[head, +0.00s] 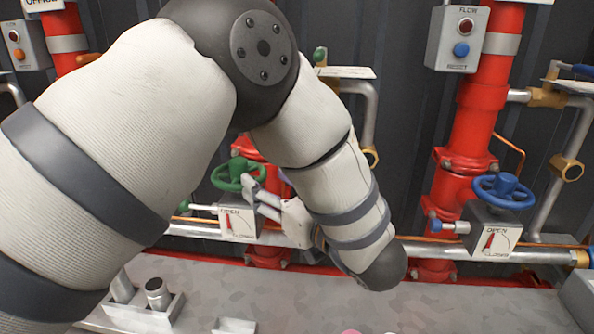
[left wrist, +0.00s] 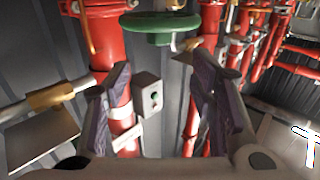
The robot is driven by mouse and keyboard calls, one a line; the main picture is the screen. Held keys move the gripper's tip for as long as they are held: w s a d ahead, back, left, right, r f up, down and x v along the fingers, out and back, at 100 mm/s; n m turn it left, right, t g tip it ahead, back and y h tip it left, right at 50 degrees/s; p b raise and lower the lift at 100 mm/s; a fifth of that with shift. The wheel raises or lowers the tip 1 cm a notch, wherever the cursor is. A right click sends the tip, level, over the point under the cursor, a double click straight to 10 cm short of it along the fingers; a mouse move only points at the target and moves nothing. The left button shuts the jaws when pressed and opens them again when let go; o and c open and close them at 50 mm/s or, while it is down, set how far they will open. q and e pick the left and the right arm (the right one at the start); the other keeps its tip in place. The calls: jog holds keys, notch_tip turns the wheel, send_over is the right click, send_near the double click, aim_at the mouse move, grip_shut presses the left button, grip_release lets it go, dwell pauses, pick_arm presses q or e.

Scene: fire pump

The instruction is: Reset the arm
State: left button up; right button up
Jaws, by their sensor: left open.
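My left arm (head: 90,140) reaches in from the left of the head view and bends down across the middle. My left gripper (head: 262,195) is at the end of it, in front of the pipes and just right of a green handwheel (head: 234,174). In the left wrist view my left gripper (left wrist: 160,80) has its two dark-padded fingers wide apart with nothing held between them. The green handwheel (left wrist: 160,27) shows beyond and above the fingertips, apart from them. My right gripper is not in view.
A blue handwheel (head: 503,191) with an OPEN gauge box (head: 491,232) is on the right red pipe (head: 470,120). A FLOW/RESET box (head: 457,38) hangs above. A grey tray (head: 145,312) with metal cylinders stands at lower left on the grey surface (head: 450,306).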

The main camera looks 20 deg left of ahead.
pick_arm(q)
notch_tip(320, 180, down, 10)
jog(key=a+m+t+h, duration=0.1)
jog(key=m+t+h, duration=0.1)
jog(key=m+h, duration=0.2)
jog(key=s+f+m+g+h, duration=0.2)
jog(key=s+f+m+h, duration=0.15)
jog(key=s+f, duration=0.45)
jog(key=s+f+m+g+h, duration=0.2)
jog(key=s+f+h, duration=0.15)
jog(key=f, duration=0.85)
jog(key=s+f+m+g+h, duration=0.1)
jog(key=s+g, duration=0.3)
jog(key=s, duration=0.9)
jog(key=s+f+m+g+h, duration=0.1)
jog(key=s+f+g+h, duration=0.2)
jog(key=s, duration=1.1)
jog(key=shift+s+d+f+g+h, duration=0.2)
jog(key=shift+d+f+g+h, duration=0.15)
jog(key=shift+f+g, duration=0.55)
jog(key=shift+w+r, duration=0.1)
jog(key=shift+r, duration=0.1)
